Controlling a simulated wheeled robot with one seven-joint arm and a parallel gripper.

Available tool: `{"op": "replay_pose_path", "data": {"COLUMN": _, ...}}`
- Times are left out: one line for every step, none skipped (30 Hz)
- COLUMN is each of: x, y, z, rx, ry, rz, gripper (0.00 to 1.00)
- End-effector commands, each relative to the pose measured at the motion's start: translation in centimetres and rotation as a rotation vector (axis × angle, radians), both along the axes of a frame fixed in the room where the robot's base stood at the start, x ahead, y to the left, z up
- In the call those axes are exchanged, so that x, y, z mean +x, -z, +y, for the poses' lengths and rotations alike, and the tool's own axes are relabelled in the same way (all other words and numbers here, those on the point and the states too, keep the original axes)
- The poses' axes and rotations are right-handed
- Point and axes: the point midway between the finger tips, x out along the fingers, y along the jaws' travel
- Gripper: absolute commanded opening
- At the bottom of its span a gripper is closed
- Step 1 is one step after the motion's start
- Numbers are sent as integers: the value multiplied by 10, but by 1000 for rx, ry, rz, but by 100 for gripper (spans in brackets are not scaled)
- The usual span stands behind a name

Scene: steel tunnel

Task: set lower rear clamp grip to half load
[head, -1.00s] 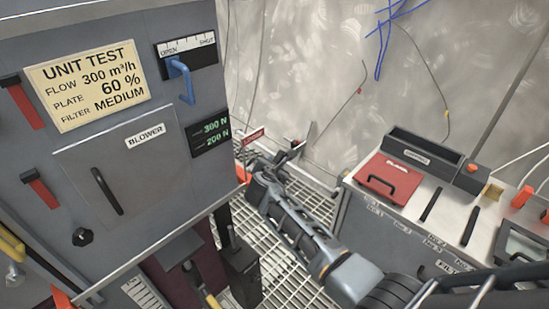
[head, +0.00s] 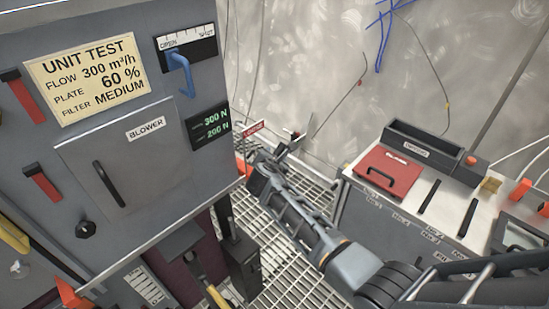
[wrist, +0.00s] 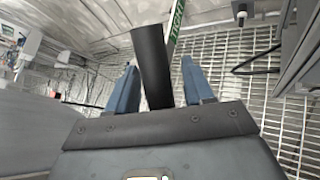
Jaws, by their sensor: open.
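My gripper (head: 290,146) reaches out behind the right edge of the grey cabinet, low over the grating. In the wrist view its two blue fingers (wrist: 160,82) are open. A dark, bar-like grip (wrist: 151,62) stands between them, apparently not clamped; whether it touches a finger I cannot tell. A pale strip with green lettering (wrist: 177,25) runs just behind it. In the head view a small red label (head: 254,130) sits beside the gripper, its text hard to read. The dark display (head: 208,127) shows 300 N above 200 N in green. The clamp itself is largely hidden.
The cabinet front carries a UNIT TEST sign (head: 94,70), a blue lever (head: 182,72) at an OPEN/SHUT scale and a BLOWER door (head: 125,165). A bench with a red case (head: 388,174) stands right. Floor grating (head: 290,225) lies between. Cables hang at the back wall.

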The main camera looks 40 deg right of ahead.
Motion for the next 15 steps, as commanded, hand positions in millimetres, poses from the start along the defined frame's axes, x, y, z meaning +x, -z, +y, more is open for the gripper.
{"op": "replay_pose_path", "data": {"x": -1, "y": -1, "z": 1, "rx": 0, "ry": -1, "rz": -1, "gripper": 52}}
{"op": "replay_pose_path", "data": {"x": -1, "y": -1, "z": 2, "rx": 0, "ry": -1, "rz": -1, "gripper": 52}}
{"op": "replay_pose_path", "data": {"x": -3, "y": -3, "z": 4, "rx": 0, "ry": -1, "rz": -1, "gripper": 52}}
{"op": "replay_pose_path", "data": {"x": -4, "y": -4, "z": 6, "rx": 0, "ry": -2, "rz": -1, "gripper": 52}}
{"op": "replay_pose_path", "data": {"x": -6, "y": -5, "z": 9, "rx": 1, "ry": -2, "rz": -2, "gripper": 52}}
{"op": "replay_pose_path", "data": {"x": -10, "y": -7, "z": 13, "rx": 1, "ry": -1, "rz": 0, "gripper": 52}}
{"op": "replay_pose_path", "data": {"x": -12, "y": -10, "z": 16, "rx": 1, "ry": -2, "rz": -1, "gripper": 52}}
{"op": "replay_pose_path", "data": {"x": -15, "y": -12, "z": 20, "rx": 1, "ry": -2, "rz": 0, "gripper": 52}}
{"op": "replay_pose_path", "data": {"x": -18, "y": -14, "z": 25, "rx": 1, "ry": -2, "rz": 0, "gripper": 52}}
{"op": "replay_pose_path", "data": {"x": -21, "y": -17, "z": 28, "rx": 2, "ry": -2, "rz": -1, "gripper": 52}}
{"op": "replay_pose_path", "data": {"x": -24, "y": -19, "z": 31, "rx": 2, "ry": -2, "rz": -1, "gripper": 52}}
{"op": "replay_pose_path", "data": {"x": -28, "y": -22, "z": 36, "rx": 2, "ry": -2, "rz": -1, "gripper": 52}}
{"op": "replay_pose_path", "data": {"x": -30, "y": -23, "z": 38, "rx": 1, "ry": -2, "rz": 0, "gripper": 52}}
{"op": "replay_pose_path", "data": {"x": -32, "y": -26, "z": 42, "rx": 1, "ry": -2, "rz": -1, "gripper": 52}}
{"op": "replay_pose_path", "data": {"x": -35, "y": -27, "z": 45, "rx": 1, "ry": -3, "rz": 0, "gripper": 52}}
